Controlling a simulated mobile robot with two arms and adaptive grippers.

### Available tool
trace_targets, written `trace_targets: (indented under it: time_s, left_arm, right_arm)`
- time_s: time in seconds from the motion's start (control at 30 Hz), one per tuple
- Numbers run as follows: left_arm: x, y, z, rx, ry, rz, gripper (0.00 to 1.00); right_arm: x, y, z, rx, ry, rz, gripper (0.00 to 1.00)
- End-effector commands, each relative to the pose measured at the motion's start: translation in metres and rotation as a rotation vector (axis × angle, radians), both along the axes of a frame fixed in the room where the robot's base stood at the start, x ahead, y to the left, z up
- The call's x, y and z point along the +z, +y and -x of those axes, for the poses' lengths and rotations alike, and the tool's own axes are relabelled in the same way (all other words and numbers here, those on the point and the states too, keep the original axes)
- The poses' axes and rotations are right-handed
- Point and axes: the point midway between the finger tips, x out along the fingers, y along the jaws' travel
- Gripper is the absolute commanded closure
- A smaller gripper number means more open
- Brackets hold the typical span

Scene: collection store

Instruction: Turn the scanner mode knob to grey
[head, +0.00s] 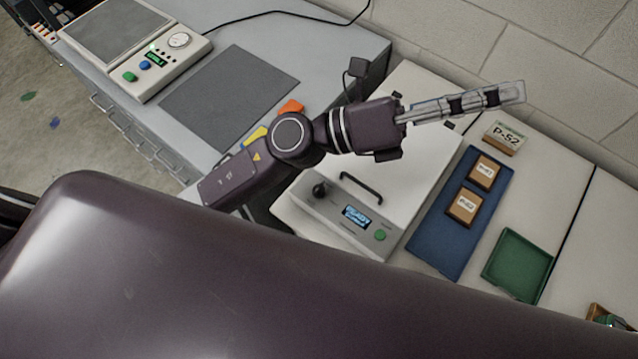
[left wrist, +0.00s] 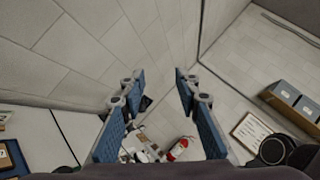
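The scanner (head: 360,222) is a pale box with a white lid and a black handle, at the centre of the head view. Its dark round mode knob (head: 320,190) is on the front panel, left of a lit blue display reading READY and a green button (head: 380,235). The knob's pointer setting is too small to read. My left gripper (head: 512,93) is above and beyond the scanner, pointing right toward the wall, well apart from the knob. The left wrist view shows its two blue-padded fingers (left wrist: 158,82) apart with nothing between them. My right gripper is not in view.
A blue tray (head: 431,238) with two brown labelled boxes lies right of the scanner. A green tray (head: 518,265) and a P-52 block (head: 504,138) are nearby. A device with a dial (head: 179,41) and a grey mat (head: 229,98) are on the left bench. A block wall rises behind.

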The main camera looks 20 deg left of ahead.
Motion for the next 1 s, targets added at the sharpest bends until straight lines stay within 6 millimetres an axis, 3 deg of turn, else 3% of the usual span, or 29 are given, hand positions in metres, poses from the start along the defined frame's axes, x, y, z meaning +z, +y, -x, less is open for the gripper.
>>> trace_targets:
  time_s: [0.03, 0.1, 0.17, 0.2, 0.27, 0.33, 0.43, 0.5, 0.6, 0.7, 0.8, 1.0]
  left_arm:
    - [-0.019, -0.019, 0.024, -0.085, -0.137, -0.139, 0.7]
    - [-0.058, -0.036, 0.054, -0.207, -0.314, -0.337, 0.7]
    - [-0.1, -0.038, 0.073, -0.309, -0.456, -0.513, 0.7]
    - [-0.131, -0.033, 0.08, -0.378, -0.542, -0.636, 0.7]
    - [-0.177, -0.016, 0.085, -0.48, -0.66, -0.826, 0.7]
    - [-0.226, 0.017, 0.079, -0.595, -0.771, -1.047, 0.7]
    - [-0.275, 0.078, 0.058, -0.74, -0.874, -1.345, 0.7]
    - [-0.294, 0.122, 0.042, -0.824, -0.906, -1.522, 0.7]
    - [-0.305, 0.172, 0.022, -0.912, -0.919, -1.716, 0.7]
    - [-0.306, 0.204, 0.01, -0.966, -0.912, -1.835, 0.7]
    - [-0.309, 0.218, 0.005, -0.99, -0.906, -1.884, 0.7]
    - [-0.334, 0.22, 0.006, -0.998, -0.901, -1.89, 0.7]
  right_arm:
    - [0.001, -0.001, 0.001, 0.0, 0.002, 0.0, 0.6]
    - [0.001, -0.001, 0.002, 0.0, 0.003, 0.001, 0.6]
    - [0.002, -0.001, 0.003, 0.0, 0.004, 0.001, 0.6]
    - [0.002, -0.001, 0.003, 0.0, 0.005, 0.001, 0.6]
    - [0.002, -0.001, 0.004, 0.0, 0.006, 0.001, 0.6]
    - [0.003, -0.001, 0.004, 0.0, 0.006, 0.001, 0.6]
    - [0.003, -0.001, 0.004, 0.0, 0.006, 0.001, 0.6]
    - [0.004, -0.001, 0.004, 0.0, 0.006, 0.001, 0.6]
    - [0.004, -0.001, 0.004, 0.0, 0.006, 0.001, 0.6]
    - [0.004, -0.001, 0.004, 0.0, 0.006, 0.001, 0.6]
    - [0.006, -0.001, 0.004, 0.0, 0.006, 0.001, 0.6]
    - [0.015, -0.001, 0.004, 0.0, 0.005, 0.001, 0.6]
